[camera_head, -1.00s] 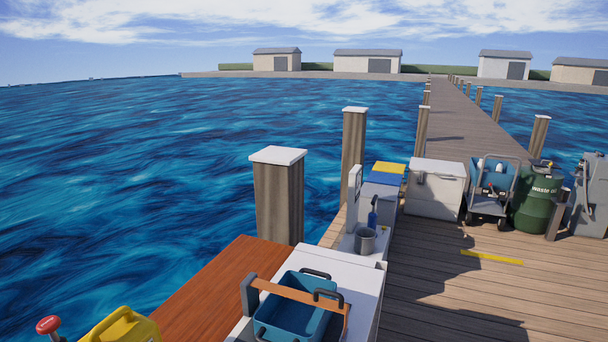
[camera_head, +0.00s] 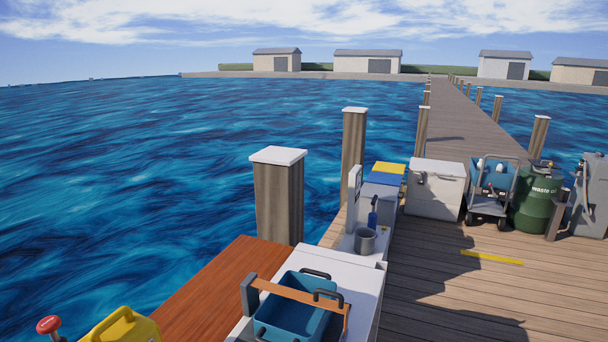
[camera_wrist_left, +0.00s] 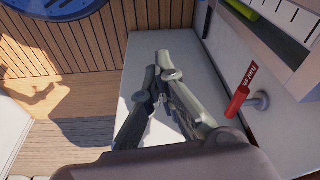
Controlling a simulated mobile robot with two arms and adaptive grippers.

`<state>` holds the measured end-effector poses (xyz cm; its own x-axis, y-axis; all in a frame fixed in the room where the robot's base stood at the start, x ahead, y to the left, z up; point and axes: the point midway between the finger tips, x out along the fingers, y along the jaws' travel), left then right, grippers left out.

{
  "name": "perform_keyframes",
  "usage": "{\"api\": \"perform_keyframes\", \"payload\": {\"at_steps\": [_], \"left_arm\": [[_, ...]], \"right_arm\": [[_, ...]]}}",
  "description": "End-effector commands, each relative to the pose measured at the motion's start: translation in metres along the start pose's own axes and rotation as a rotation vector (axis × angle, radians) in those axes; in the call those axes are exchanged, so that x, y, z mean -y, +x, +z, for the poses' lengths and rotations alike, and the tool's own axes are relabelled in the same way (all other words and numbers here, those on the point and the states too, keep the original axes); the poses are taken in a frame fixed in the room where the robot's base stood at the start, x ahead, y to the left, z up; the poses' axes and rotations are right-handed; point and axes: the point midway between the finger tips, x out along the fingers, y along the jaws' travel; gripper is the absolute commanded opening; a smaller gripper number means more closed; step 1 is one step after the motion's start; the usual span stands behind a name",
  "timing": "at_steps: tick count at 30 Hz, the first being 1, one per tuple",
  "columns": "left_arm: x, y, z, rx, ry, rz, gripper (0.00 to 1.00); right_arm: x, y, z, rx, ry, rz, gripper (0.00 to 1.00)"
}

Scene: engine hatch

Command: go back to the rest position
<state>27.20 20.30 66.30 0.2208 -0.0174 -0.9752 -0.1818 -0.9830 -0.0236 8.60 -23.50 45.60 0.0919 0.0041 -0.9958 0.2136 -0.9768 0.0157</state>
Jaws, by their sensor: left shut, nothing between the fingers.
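My left gripper (camera_wrist_left: 162,95) shows in the left wrist view as dark grey fingers, shut with nothing between them. It hangs over a pale flat surface (camera_wrist_left: 190,65) and appears apart from it, though the height is hard to judge. A red tag or handle (camera_wrist_left: 237,101) with white lettering is to the right of the fingers. Neither gripper shows in the head view.
In the head view a blue tote (camera_head: 293,312) with dark handles stands on a white box top. A yellow can (camera_head: 124,327) and a red knob (camera_head: 48,325) are at lower left. A grey pot (camera_head: 365,240), a cart (camera_head: 488,205) and a green drum (camera_head: 536,205) stand farther along. The right planking (camera_head: 440,285) is clear.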

Motion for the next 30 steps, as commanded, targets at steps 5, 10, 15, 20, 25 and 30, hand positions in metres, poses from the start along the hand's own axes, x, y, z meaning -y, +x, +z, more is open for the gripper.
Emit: {"api": "perform_keyframes", "payload": {"at_steps": [5, 10, 15, 20, 25, 30], "left_arm": [[-0.004, 0.082, 0.065, 0.055, 0.009, 0.006, 0.00], [-0.007, 0.132, 0.136, 0.092, 0.018, 0.010, 0.00], [-0.007, 0.154, 0.196, 0.119, 0.026, 0.012, 0.00], [-0.007, 0.159, 0.223, 0.128, 0.030, 0.012, 0.00], [-0.007, 0.160, 0.227, 0.130, 0.030, 0.012, 0.00], [-0.007, 0.160, 0.227, 0.130, 0.030, 0.012, 0.00]], "right_arm": [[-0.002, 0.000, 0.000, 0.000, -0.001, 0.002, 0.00], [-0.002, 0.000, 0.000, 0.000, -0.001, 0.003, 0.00], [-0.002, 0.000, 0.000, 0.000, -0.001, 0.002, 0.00], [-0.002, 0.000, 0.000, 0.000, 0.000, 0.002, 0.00], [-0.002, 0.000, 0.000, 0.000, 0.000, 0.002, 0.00], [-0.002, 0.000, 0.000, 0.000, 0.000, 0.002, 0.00]]}}
